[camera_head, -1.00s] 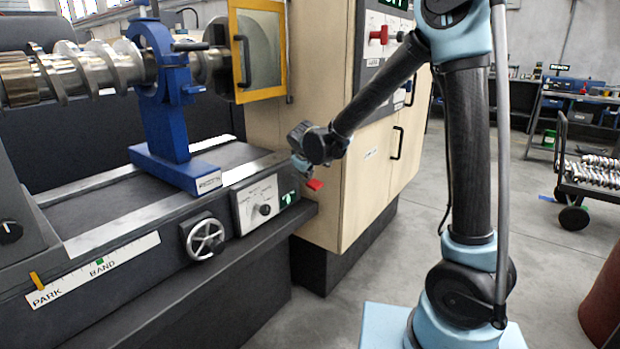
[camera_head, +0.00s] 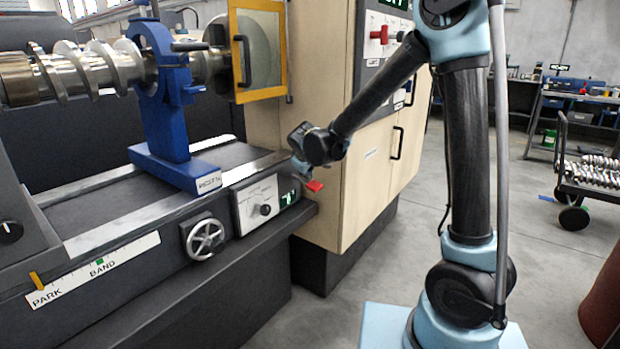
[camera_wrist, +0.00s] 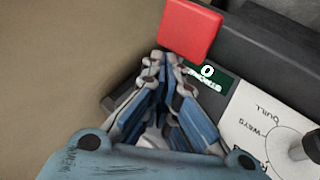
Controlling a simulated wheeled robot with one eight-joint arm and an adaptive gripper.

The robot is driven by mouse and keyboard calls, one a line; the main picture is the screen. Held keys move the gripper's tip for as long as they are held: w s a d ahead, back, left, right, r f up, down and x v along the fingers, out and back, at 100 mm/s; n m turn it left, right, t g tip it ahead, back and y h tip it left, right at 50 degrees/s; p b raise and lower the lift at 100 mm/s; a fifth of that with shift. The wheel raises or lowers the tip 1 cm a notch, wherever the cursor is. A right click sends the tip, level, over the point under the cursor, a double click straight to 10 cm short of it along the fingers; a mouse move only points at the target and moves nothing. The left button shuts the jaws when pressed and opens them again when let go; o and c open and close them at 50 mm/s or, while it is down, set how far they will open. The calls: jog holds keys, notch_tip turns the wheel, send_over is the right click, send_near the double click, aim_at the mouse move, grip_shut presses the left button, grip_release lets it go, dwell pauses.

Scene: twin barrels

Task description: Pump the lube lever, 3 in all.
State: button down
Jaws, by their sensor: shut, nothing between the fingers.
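The lube lever's red end (camera_head: 314,186) sticks out at the right end of the machine bed in the head view. In the wrist view the red block (camera_wrist: 190,28) is at the top centre, just beyond my fingertips. My gripper (camera_wrist: 168,78) is shut and empty, its fingers drawn together. In the head view my gripper (camera_head: 303,168) is small, just above and beside the lever; I cannot tell if it touches.
The selector knob (camera_head: 265,210) and a handwheel (camera_head: 205,237) stand out from the bed front. A tan cabinet (camera_head: 330,215) stands right behind the lever. A blue steady rest (camera_head: 165,120) sits on the bed.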

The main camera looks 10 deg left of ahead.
jog(key=shift+w+a+r, duration=0.1)
jog(key=shift+a+r, duration=0.05)
jog(key=shift+r, duration=0.8)
jog(key=shift+a+r, duration=0.1)
jog(key=shift+r, duration=0.8)
jog(key=shift+r, duration=0.15)
notch_tip(320, 180, up, 5)
send_over(305, 182)
jog(key=shift+a, duration=0.25)
jog(key=shift+d, duration=0.15)
